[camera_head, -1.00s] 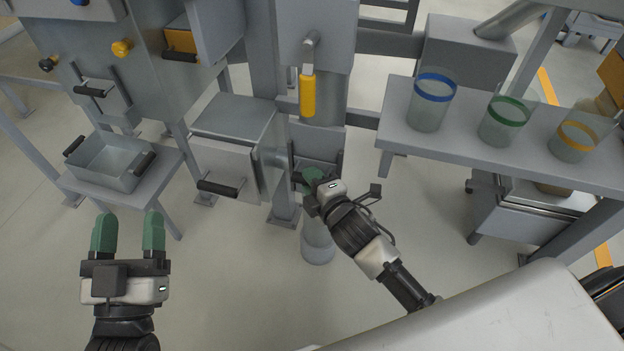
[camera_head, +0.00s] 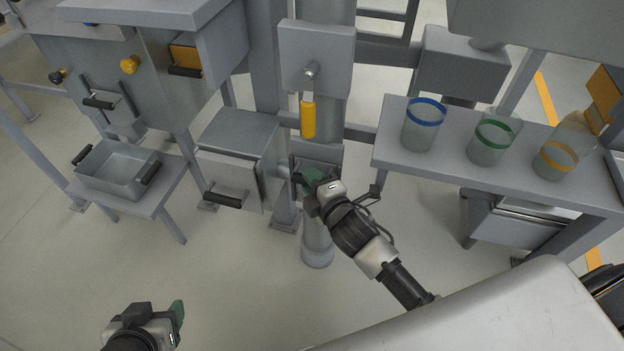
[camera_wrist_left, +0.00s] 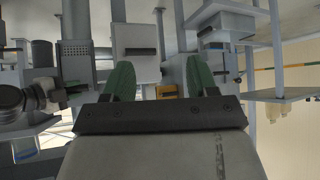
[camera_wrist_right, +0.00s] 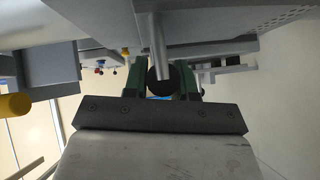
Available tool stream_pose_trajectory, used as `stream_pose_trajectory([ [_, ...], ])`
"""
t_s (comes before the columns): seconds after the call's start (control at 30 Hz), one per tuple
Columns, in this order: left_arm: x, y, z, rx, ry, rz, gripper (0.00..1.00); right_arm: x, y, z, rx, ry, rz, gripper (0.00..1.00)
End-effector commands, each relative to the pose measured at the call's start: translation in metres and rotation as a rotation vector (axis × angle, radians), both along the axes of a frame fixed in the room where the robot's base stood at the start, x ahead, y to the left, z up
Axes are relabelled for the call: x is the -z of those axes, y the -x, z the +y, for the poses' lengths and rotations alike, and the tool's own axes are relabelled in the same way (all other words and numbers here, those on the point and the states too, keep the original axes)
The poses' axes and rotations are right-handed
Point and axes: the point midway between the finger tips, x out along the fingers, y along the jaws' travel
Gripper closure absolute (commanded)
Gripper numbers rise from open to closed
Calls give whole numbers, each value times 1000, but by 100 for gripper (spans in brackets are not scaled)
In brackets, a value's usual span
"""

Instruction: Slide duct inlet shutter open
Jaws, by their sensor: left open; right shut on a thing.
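The duct (camera_head: 317,245) is an upright grey pipe in the middle of the head view. A grey plate that appears to be its inlet shutter (camera_head: 318,152) sits at its front, partly hidden behind my right gripper. My right gripper (camera_head: 309,183) is shut there on a dark, round-ended handle (camera_wrist_right: 162,80), which shows between its green fingers in the right wrist view. How far the shutter stands open cannot be told. My left gripper (camera_head: 174,312) is low at the left of the head view, away from the duct. Its green fingers are apart and empty in the left wrist view (camera_wrist_left: 160,80).
A yellow-handled lever (camera_head: 308,118) hangs above the duct plate. A grey box with a black handle (camera_head: 224,200) stands left of the duct. A metal tray (camera_head: 118,170) rests on a stand further left. Jars with coloured bands (camera_head: 424,124) stand on the right shelf (camera_head: 450,178).

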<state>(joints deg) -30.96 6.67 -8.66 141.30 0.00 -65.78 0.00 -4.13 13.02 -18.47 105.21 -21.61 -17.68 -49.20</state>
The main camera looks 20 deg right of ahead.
Motion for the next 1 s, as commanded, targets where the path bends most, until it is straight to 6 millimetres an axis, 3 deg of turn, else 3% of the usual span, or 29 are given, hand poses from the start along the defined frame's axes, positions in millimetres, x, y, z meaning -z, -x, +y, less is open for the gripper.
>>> stream_pose_trajectory([
  [0.03,-2,8,3,-4,-13,58,42,-9,-1,-1,1,4,-4,100],
  [0.3,7,55,19,-29,-76,358,42,-25,-1,-1,1,1,-4,100],
  [0.47,8,68,23,-35,-92,439,42,-27,-1,-1,1,2,-4,100],
  [0.6,10,67,23,-35,-91,433,42,-26,-1,-1,1,2,-4,100],
  [0.63,10,67,23,-35,-91,433,42,-26,-1,-1,1,2,-4,70],
  [0.77,10,67,22,-35,-90,431,42,-25,-1,-1,0,1,-3,51],
  [1.0,10,67,22,-35,-90,430,42,-25,0,0,0,1,-2,48],
])
